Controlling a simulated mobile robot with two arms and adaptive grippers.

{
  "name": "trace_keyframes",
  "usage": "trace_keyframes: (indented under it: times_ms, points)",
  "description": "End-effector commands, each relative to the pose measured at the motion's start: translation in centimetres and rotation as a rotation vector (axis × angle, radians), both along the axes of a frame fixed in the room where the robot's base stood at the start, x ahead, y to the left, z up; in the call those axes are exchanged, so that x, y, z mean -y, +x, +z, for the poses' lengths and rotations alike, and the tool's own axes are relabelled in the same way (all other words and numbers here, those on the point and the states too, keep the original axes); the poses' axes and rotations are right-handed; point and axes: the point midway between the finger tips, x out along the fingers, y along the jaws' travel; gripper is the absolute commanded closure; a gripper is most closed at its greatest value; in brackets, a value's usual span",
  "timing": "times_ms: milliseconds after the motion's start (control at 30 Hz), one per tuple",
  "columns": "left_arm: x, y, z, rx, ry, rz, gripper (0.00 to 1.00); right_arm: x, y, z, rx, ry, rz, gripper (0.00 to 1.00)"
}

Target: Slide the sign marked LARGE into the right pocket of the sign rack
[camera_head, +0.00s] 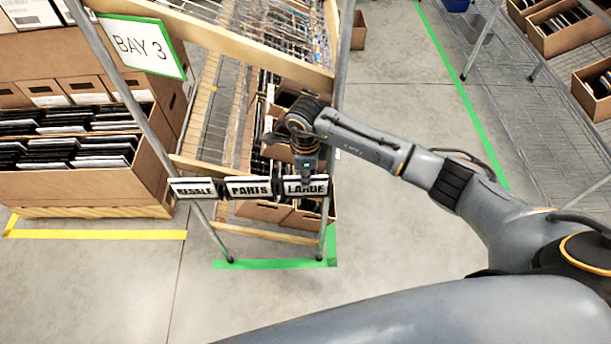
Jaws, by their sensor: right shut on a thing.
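The sign marked LARGE (318,189) is at the right end of a row of three signs on the front of the slanted shelf. My right gripper (306,178) is above it, pointing down, shut on its upper edge and covering part of the lettering. The dark sign rack (221,189) holds the sign marked RESALE (192,188) on the left and the sign marked PARTS (248,189) in the middle. The LARGE sign lines up with the right pocket; how deep it sits I cannot tell. My left gripper is not in view.
The tilted shelf has metal posts (133,100) and wooden rails, with cartons (265,210) behind the signs. A BAY 3 sign (141,46) hangs at the upper left. A full carton (85,187) stands at left. The concrete floor (400,240) at right is open.

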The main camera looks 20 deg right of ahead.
Motion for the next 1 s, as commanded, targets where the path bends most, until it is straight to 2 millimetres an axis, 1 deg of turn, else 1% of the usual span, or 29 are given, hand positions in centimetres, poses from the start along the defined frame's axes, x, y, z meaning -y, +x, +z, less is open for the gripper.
trace_keyframes:
  times_ms: [33, 133, 400, 533, 667, 900, 1000]
  points:
    - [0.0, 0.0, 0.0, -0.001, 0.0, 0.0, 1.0, 0.0, 0.0, 0.0, 0.0, 0.0, 0.0, 0.85]
    - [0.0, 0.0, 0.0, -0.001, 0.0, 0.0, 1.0, 0.0, 0.0, 0.0, 0.0, 0.0, 0.0, 0.65]
    - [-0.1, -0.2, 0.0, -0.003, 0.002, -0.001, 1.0, 0.0, 0.0, 0.0, -0.001, 0.0, 0.0, 0.65]
    - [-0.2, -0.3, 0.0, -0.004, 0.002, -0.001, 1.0, 0.0, 0.0, 0.7, 0.0, 0.0, 0.0, 0.65]
    - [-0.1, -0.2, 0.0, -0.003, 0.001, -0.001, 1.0, 0.0, 0.1, 2.8, 0.004, 0.0, 0.002, 0.65]
    - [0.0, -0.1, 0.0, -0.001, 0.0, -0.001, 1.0, 0.0, 0.1, 8.0, 0.003, 0.0, 0.001, 0.65]
    - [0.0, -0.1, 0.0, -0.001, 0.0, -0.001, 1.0, 0.0, 0.1, 9.7, 0.003, -0.001, 0.0, 0.65]
